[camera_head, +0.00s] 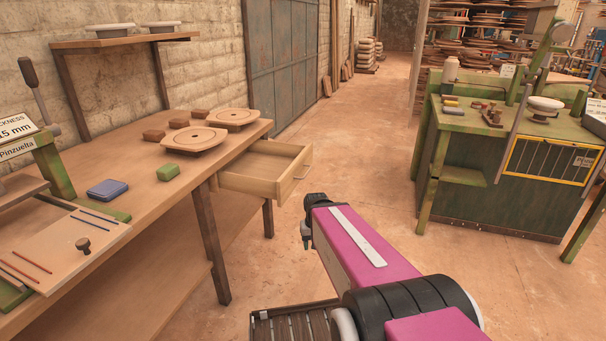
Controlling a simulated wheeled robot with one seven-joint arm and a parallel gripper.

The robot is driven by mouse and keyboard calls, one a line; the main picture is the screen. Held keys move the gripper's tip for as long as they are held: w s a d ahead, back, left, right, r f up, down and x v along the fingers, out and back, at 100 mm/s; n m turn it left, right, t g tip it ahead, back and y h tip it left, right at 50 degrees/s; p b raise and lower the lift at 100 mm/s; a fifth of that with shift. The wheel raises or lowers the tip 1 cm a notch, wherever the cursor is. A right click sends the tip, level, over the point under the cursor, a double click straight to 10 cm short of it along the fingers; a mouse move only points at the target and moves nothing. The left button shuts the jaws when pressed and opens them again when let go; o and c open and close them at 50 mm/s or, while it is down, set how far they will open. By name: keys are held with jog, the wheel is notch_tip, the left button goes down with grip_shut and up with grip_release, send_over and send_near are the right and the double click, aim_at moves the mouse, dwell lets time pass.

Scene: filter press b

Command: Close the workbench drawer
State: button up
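The wooden workbench (150,217) runs along the left wall. Its drawer (250,187) is pulled out from under the far right end of the top and looks empty. A thin metal handle (303,167) is on the drawer's right-facing front panel. My arm reaches in from the lower right, and its dark end, with my gripper (306,240), is to the right of and nearer than the drawer. It appears apart from the drawer and handle. The fingers are small and mostly hidden, so their opening does not show.
On the bench are round plates (194,139), brown blocks (154,135), a green block (168,171) and a blue box (108,189). A bench leg (211,245) stands below, near the drawer. A green workstation (490,170) is at right. The aisle floor (365,120) between is clear.

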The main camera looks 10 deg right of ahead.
jog(key=w+y, duration=0.1)
jog(key=w+m, duration=0.1)
jog(key=w, duration=0.1)
jog(key=shift+w+d+r+y, duration=0.1)
jog(key=shift+d+y, duration=0.3)
grip_shut()
jog(key=w+d+r+m+t+y, duration=0.5)
jog(key=w+d+r+t+y, duration=0.45)
jog(key=w+d+r, duration=0.7)
jog(key=w+a+f+g+y, duration=0.1)
jog(key=w+a+f+y, duration=0.1)
jog(key=w+a, duration=0.6)
jog(key=a+f, duration=0.1)
jog(key=a, duration=0.2)
jog(key=shift+a+f, duration=0.2)
jog(key=shift+f, duration=0.2)
